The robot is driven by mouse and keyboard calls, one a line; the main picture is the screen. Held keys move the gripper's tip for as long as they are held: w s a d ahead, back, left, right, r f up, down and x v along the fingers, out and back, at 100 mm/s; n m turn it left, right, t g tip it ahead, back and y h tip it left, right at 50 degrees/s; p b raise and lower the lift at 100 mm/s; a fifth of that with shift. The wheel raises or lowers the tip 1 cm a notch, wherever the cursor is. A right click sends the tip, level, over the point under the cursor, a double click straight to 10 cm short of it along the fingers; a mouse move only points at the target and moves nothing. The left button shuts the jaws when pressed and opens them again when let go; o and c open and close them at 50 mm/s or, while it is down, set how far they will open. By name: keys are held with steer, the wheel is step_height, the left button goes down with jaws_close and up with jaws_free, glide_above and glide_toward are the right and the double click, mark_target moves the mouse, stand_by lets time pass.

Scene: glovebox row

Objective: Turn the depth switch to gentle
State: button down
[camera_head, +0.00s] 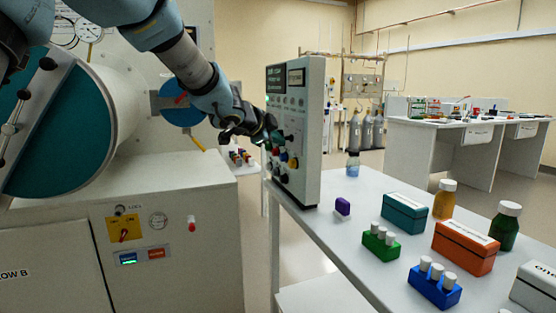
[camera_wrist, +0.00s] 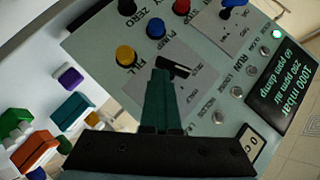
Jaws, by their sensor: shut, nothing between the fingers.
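A grey control panel (camera_head: 302,125) stands upright at the end of the bench, with its knobs and buttons facing my arm. In the wrist view, a black switch handle (camera_wrist: 178,69) sits on a pale label plate, beside my fingertips. Its lettering is too small to read, so I cannot tell surely that this is the depth switch. My gripper (camera_wrist: 161,74) is shut and empty, with its green fingers over the panel face close to that handle. I cannot tell whether they touch it. In the head view my gripper (camera_head: 268,133) is at the panel front.
The panel also has a yellow button (camera_wrist: 125,55), a blue knob (camera_wrist: 155,28), a red knob (camera_wrist: 181,6) and a lit display (camera_wrist: 292,75). The bench (camera_head: 345,230) bears bottles, boxes and vial racks. A large glovebox unit (camera_head: 120,180) stands left.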

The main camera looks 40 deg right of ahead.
steer(key=b, duration=0.4)
steer(key=f+m+t+h+b, duration=0.1)
steer(key=b, duration=0.4)
steer(key=shift+w, duration=0.25)
steer(key=shift+s, duration=0.1)
stand_by(0.4)
